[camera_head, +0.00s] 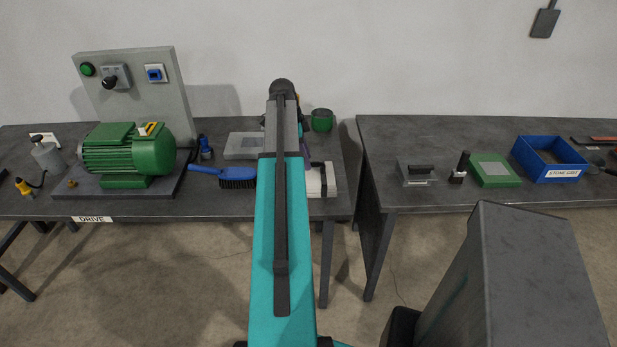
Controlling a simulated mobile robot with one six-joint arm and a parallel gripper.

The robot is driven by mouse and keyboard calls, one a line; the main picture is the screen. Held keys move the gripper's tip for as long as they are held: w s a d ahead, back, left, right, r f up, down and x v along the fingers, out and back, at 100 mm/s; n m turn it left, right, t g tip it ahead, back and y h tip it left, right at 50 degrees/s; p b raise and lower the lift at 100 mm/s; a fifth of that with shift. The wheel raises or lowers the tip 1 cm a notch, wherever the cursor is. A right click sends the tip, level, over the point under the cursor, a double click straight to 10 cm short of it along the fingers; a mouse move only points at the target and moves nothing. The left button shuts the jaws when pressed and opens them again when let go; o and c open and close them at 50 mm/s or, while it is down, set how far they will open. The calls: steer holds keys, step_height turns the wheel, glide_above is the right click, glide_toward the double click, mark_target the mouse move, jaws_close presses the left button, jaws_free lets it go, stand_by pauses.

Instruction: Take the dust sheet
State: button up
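I cannot pick out a dust sheet for certain. A pale, flat block-like item (315,187) lies at the right front of the left table, partly hidden by my arm; I cannot tell whether it is folded cloth. A light grey flat item (243,146) lies further back, left of my arm, its right side hidden. My teal arm reaches forward over the right part of the left table. My gripper does not show; the arm's far end hides whatever is beyond it.
A green motor (128,153) stands before a grey switch panel (140,95). A blue-handled brush (233,178), a green round container (322,120) and the left table (215,205) are near my arm. A gap separates the right table (440,135), which holds a blue bin (549,165).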

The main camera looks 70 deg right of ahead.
steer(key=shift+x, duration=0.9)
steer(key=shift+c, duration=0.3)
jaws_close()
stand_by(0.9)
